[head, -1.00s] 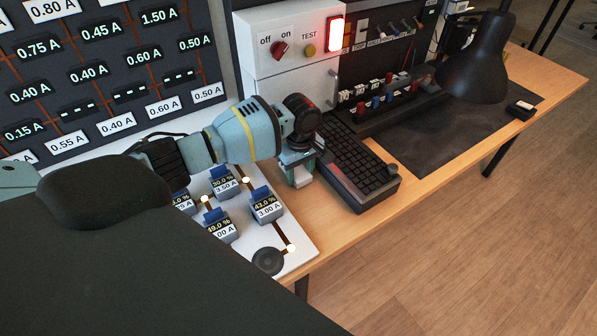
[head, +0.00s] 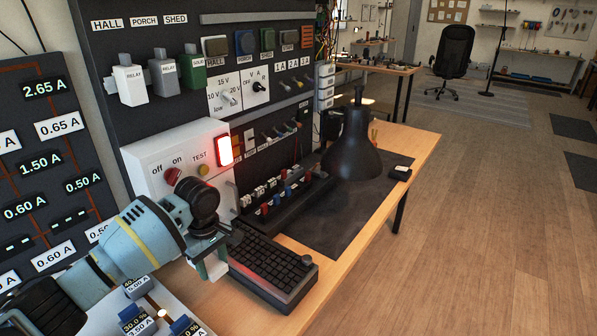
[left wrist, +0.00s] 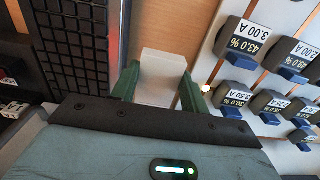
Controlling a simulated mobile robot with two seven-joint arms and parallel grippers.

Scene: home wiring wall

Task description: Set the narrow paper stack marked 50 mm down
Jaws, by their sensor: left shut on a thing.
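My left gripper (head: 214,262) is shut on a small pale white block, which I take to be the narrow paper stack (left wrist: 160,72). In the left wrist view the green fingers (left wrist: 156,88) stand on either side of it. No 50 mm mark is readable on the faces I see. In the head view the gripper points down over the wooden bench, between the black keyed unit and the white board. I cannot tell whether the stack touches the bench. My right gripper is not in view.
The black keyed unit (head: 268,265) lies just right of the gripper. The white board with blue-tabbed meter blocks (left wrist: 238,45) is on the other side. The white switch box (head: 145,158) with a lit red lamp stands behind. A black lamp (head: 352,145) stands on a dark mat (head: 335,225).

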